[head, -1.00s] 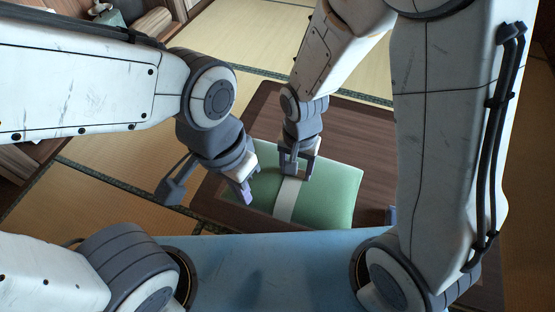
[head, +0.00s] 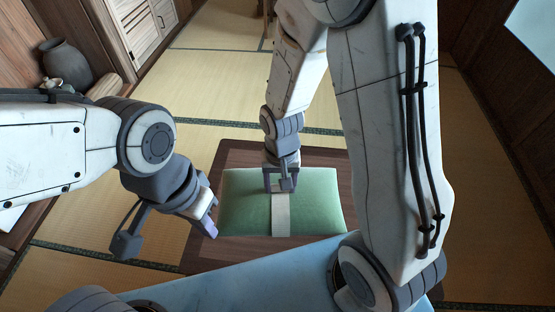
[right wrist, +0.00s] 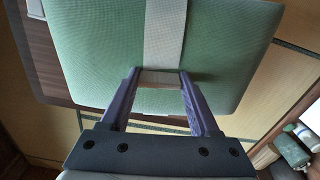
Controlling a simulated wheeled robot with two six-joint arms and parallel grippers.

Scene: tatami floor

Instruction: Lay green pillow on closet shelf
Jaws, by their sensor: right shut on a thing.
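The green pillow (head: 240,205) with a pale band across its middle is in front of me in the head view, over a dark wooden table. It also fills the upper part of the right wrist view (right wrist: 105,65). My right gripper (head: 281,184) is shut on the pillow at the band, by its far edge in the head view. In the right wrist view its fingers (right wrist: 158,85) reach the pillow's edge on both sides of the band. My left gripper (head: 165,232) is open and empty, left of the pillow and apart from it. I cannot make out a closet shelf for certain.
The dark low table (head: 210,250) shows around the pillow. Tatami floor (head: 215,85) lies open behind and left. A dark vase (head: 66,62) stands at the upper left, near a cabinet with pale panelled doors (head: 143,32). Wooden walls stand at right.

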